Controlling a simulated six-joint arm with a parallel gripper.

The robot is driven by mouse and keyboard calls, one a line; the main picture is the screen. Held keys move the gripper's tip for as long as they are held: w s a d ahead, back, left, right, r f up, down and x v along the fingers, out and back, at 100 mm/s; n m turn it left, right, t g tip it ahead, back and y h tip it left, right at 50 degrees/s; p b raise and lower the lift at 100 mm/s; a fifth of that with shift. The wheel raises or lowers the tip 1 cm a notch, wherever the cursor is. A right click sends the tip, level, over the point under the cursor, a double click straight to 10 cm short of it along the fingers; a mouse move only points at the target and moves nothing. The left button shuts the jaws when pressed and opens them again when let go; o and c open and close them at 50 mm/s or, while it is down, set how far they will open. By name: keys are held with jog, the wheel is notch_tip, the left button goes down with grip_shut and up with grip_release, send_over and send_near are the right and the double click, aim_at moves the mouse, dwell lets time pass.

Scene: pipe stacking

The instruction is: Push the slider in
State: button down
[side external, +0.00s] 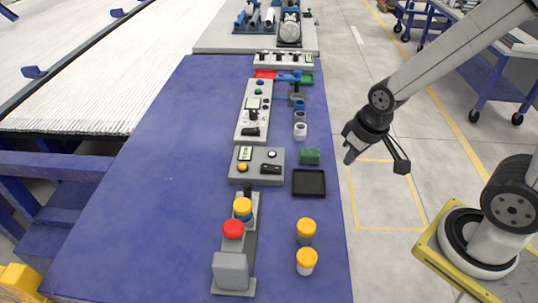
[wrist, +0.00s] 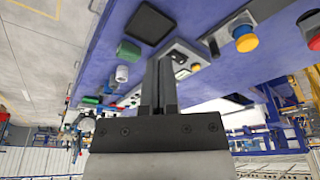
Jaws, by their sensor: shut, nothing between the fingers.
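A grey panel (side external: 257,167) with a small display, knobs and a black slider-like part (side external: 270,168) lies on the blue table. A longer grey panel (side external: 252,110) behind it also carries black parts; I cannot tell for certain which part is the slider. My gripper (side external: 349,156) hangs beyond the table's right edge, apart from the panels. In the wrist view my gripper (wrist: 160,64) is shut and empty, its fingers together. They hide part of a grey panel (wrist: 190,50) behind them.
A black tray (side external: 309,194) and green block (side external: 310,157) lie right of the panel. Yellow-topped cylinders (side external: 306,231) stand nearer. A grey base with a red button (side external: 233,229) is at the front. The blue table (side external: 160,180) is clear on its left.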

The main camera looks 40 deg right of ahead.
dwell(0.3)
jog(key=c, duration=0.6)
grip_release()
jog(key=shift+w, duration=0.15)
jog(key=shift+o, duration=1)
jog(key=shift+w+a, duration=0.15)
jog(key=shift+w, duration=0.1)
jog(key=n+g, duration=0.2)
jog(key=g, duration=0.1)
send_over(246, 184)
jog(key=f, duration=0.9)
jog(key=shift+s+d+f, duration=0.35)
jog(key=shift+d, duration=0.05)
jog(key=shift+w+a+f, duration=0.3)
jog(key=shift+a+f, duration=0.1)
jog(key=shift+f, duration=3.85)
